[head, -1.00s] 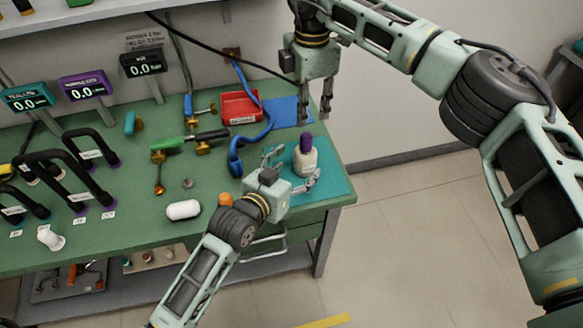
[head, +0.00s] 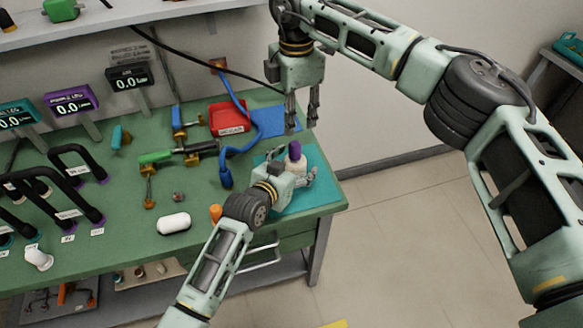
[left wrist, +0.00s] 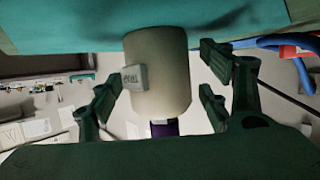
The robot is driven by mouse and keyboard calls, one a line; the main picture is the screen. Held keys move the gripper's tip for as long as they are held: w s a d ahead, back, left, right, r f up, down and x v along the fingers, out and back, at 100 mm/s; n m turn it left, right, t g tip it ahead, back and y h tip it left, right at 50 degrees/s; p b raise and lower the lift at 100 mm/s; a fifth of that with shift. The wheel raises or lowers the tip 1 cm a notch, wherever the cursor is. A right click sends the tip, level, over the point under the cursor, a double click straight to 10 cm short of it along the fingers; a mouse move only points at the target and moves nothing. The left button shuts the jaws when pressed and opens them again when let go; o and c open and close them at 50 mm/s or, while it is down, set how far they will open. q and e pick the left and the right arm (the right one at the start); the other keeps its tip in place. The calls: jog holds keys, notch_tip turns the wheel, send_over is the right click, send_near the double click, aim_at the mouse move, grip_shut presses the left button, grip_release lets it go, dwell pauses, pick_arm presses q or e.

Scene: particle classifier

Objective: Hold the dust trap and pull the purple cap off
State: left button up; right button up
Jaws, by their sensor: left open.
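The dust trap (head: 298,162) is a cream-white bottle with a purple cap (head: 294,150), upright on a teal mat (head: 325,185) at the bench's right end. My left gripper (head: 292,178) is low at the trap and partly hides it. In the left wrist view the trap's body (left wrist: 160,75) stands between the open fingers of my left gripper (left wrist: 160,95), with a gap on each side. Its grey label (left wrist: 134,78) and the purple cap (left wrist: 163,128) show there. My right gripper (head: 302,112) hangs above and behind the cap, fingers apart, pointing down and empty.
A red tray (head: 228,118) and a blue mat (head: 272,122) lie behind the trap. A blue hose (head: 238,152), a white capsule (head: 173,223) and an orange piece (head: 216,213) are to the left. The bench edge is close on the right.

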pick_arm(q)
grip_shut()
dwell(1.2)
dwell(0.3)
